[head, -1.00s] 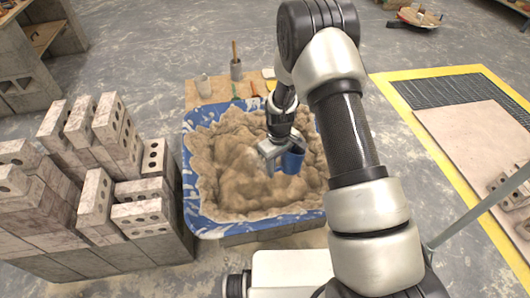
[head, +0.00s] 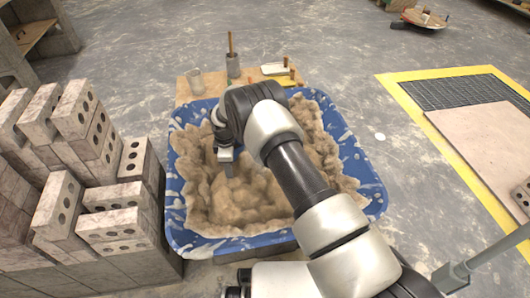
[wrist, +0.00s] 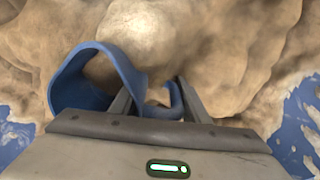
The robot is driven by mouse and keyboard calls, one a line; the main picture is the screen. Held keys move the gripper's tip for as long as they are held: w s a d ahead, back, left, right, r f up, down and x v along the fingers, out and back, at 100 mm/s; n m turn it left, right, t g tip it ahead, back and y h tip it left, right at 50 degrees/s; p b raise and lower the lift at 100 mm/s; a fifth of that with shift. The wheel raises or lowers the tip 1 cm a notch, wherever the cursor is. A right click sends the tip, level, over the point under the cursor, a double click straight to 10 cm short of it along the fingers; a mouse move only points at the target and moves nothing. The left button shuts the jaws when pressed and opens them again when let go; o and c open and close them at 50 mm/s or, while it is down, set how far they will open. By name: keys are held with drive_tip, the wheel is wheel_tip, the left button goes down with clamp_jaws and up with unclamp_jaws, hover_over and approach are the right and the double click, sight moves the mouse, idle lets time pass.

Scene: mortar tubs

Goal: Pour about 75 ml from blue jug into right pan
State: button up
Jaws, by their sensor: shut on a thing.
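A blue jug shows in the wrist view as a curved blue band (wrist: 68,88) at the left of my fingers and a smaller blue piece at their right. My gripper (wrist: 160,105) is shut on it. I cannot tell its tilt or what is inside it. In the head view my gripper (head: 227,165) hangs over the left middle of a large blue tub (head: 185,240) filled with lumpy tan mortar (head: 250,205). The jug is not visible in that view. I cannot make out any pan.
Stacked hollow blocks (head: 75,150) stand close to the tub's left. A board behind it (head: 184,92) holds a grey cup (head: 195,82), a tall container (head: 233,65) and a flat tray (head: 275,69). A yellow-edged grate area (head: 400,100) lies at right.

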drive_tip(key=shift+w+a+f, duration=0.15)
drive_tip(key=shift+a+f, duration=0.05)
drive_tip(key=shift+d+r+y, duration=0.2)
drive_tip(key=shift+y, duration=0.1)
drive_tip(key=shift+d+r+y, duration=0.4)
drive_tip(key=shift+r+y, duration=0.5)
drive_tip(key=shift+y, duration=0.6)
drive_tip(key=shift+d+r+y, duration=0.4)
drive_tip(key=shift+r+y, duration=0.45)
drive_tip(key=shift+y, duration=0.65)
drive_tip(key=shift+d+r+y, duration=0.4)
drive_tip(key=shift+r+y, duration=0.5)
drive_tip(key=shift+y, duration=0.6)
drive_tip(key=shift+a+r+t+y, duration=0.15)
drive_tip(key=shift+r+t+y, duration=0.25)
drive_tip(key=shift+r+y, duration=1.1)
